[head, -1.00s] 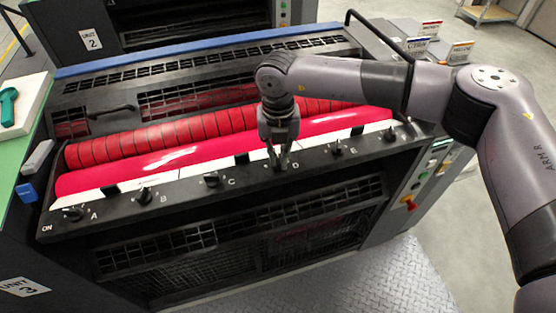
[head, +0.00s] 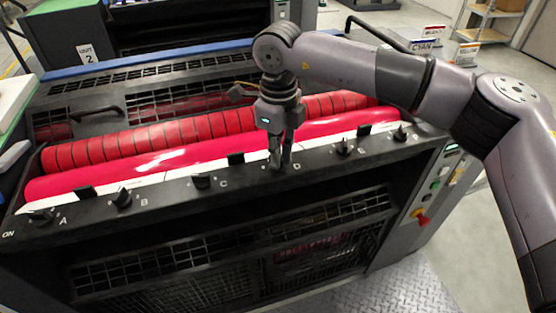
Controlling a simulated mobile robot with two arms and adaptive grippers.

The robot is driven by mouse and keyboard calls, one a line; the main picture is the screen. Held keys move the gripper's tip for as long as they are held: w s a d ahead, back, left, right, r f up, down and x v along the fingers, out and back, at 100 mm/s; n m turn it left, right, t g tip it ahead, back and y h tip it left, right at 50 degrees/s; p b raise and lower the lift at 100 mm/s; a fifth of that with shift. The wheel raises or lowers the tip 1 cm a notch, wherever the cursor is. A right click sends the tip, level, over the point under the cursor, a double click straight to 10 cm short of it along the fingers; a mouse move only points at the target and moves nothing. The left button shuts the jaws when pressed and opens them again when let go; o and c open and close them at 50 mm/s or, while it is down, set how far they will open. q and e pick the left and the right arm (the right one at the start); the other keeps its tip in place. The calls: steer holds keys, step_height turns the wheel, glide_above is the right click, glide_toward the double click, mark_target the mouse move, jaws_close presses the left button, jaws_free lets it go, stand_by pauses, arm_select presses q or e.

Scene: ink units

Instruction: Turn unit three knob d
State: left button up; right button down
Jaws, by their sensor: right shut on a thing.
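Knob B (head: 122,198) and knob A (head: 41,217) are further left. My left gripper is not in view.
Red rollers (head: 170,138) lie behind the rail. A panel with buttons and a red switch (head: 420,217) is at the right end. Ink cartons, one marked CYAN (head: 425,48), stand at the back right. A patterned metal plate (head: 370,292) covers the floor in front.

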steer(key=n+b, duration=0.1)
steer(key=n, duration=0.2)
steer(key=shift+n, duration=0.3)
steer(key=shift+w+n+b, duration=0.1)
steer(key=shift+n+b, duration=0.6)
steer(key=shift+n, duration=1)
steer(key=c, duration=1.7)
jaws_free()
steer(key=shift+r, duration=0.2)
step_height(320, 180, up, 12)
steer(key=shift+f, duration=0.15)
